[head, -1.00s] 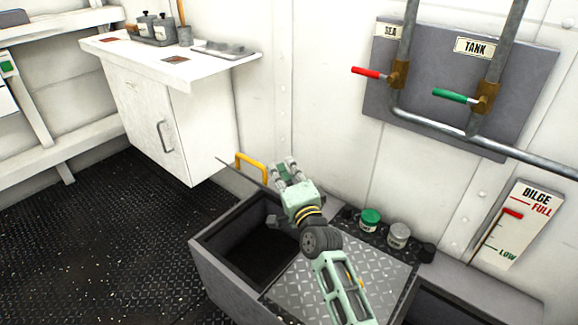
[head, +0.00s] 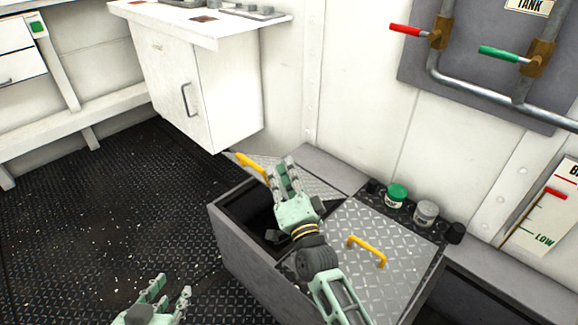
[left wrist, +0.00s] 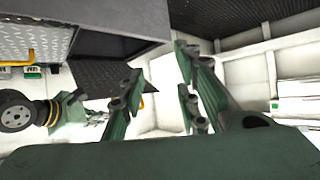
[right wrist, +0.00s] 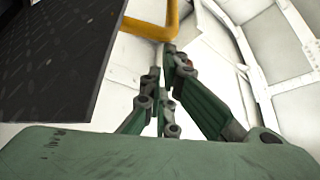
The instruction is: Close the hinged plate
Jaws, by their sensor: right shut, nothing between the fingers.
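The hinged plate (head: 312,180) is a grey diamond-patterned lid with a yellow handle (head: 252,167) at its left edge. It stands tilted over the left opening of the grey box, which is partly uncovered. My right gripper (head: 284,167) is shut and empty, in front of the plate and right of its handle. In the right wrist view the handle (right wrist: 150,27) is just beyond the fingertips; contact is unclear. The plate also shows dark in the left wrist view (left wrist: 112,72). My left gripper (head: 172,287) is open and empty over the deck, left of the box.
A second, flat plate (head: 400,258) with its own yellow handle (head: 367,251) covers the box's right part. A green-lidded jar (head: 396,194) and a grey jar (head: 425,212) stand behind it. A white cabinet (head: 195,90) is at the back. The deck at left is clear.

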